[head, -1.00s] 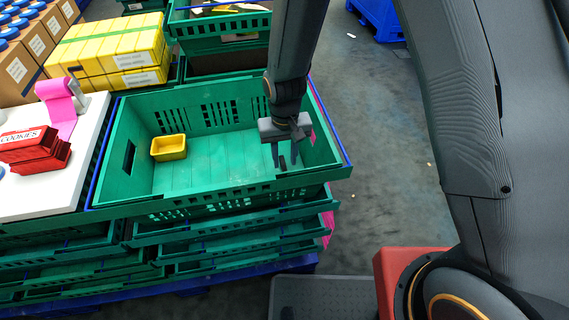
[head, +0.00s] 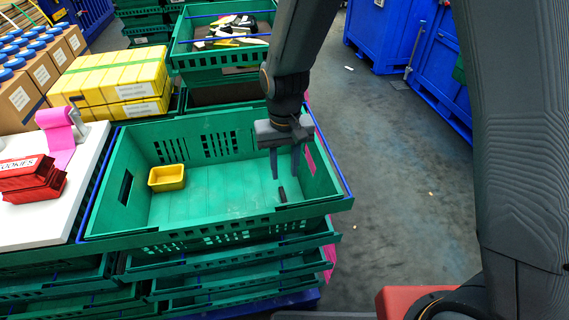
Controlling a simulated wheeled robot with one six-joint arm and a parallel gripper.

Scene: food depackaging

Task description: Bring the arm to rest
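My gripper (head: 285,171) hangs fingers down over the right end of the top green crate (head: 130,222). Its two fingers are apart with nothing seen between them. A small dark piece (head: 281,194) shows just below the fingers, apparently on the crate floor; I cannot tell what it is. My arm reaches in from the top and right of the view.
A yellow tub (head: 167,177) sits at the left in the crate. A white table (head: 50,222) at left bears red cookie packs (head: 30,180) and a pink roll (head: 62,135). Another crate (head: 205,63) stands behind. Grey floor (head: 400,160) at right is clear.

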